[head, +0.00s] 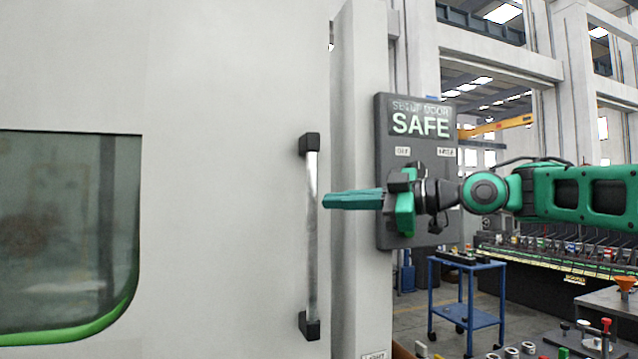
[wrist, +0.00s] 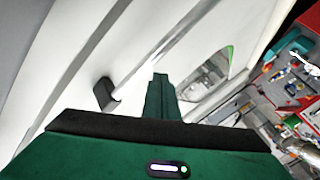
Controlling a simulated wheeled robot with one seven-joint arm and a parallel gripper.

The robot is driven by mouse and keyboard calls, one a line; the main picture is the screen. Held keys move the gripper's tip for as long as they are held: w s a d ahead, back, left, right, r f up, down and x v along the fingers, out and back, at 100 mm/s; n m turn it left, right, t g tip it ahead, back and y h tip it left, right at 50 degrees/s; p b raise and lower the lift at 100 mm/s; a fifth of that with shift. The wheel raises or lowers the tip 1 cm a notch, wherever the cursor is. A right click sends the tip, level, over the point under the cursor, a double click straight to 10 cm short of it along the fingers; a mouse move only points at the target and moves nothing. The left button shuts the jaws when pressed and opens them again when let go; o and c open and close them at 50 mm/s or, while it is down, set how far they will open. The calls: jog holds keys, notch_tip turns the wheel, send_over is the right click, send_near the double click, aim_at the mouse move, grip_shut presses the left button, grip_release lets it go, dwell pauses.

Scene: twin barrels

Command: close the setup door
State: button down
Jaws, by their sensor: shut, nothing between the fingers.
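The setup door (head: 225,90) is a large pale grey panel filling the left of the head view, with a dark window (head: 65,230) edged in green. Its handle (head: 312,240) is a vertical silver bar with black end mounts near the door's right edge. My gripper (head: 326,201) is shut and empty, pointing left, with its fingertips at the bar's right side in the picture. Whether they touch the bar I cannot tell. In the wrist view the shut fingers (wrist: 160,80) appear beside the handle bar (wrist: 150,52) and one black mount (wrist: 104,93).
A dark panel (head: 385,115) reading "SETUP DOOR SAFE" is on the post (head: 360,60) behind my gripper. A blue cart (head: 468,300) stands on the floor at right. Benches with tools and parts lie beyond at lower right.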

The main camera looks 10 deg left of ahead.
aim_at(312, 170)
jog(key=s+r+n+t+h, duration=0.1)
jog(key=s+r+n+t, duration=0.3)
jog(key=s+r+n, duration=0.25)
jog(key=shift+n, duration=0.55)
jog(key=shift+w+a+f, duration=0.1)
jog(key=shift+w+a, duration=0.9)
jog(key=shift+w, duration=0.3)
jog(key=shift+w+a+f, duration=0.1)
jog(key=shift+w+a, duration=0.85)
jog(key=shift+w, duration=0.35)
jog(key=shift+w+a, duration=1)
jog(key=shift+w, duration=0.3)
jog(key=shift+d, duration=0.1)
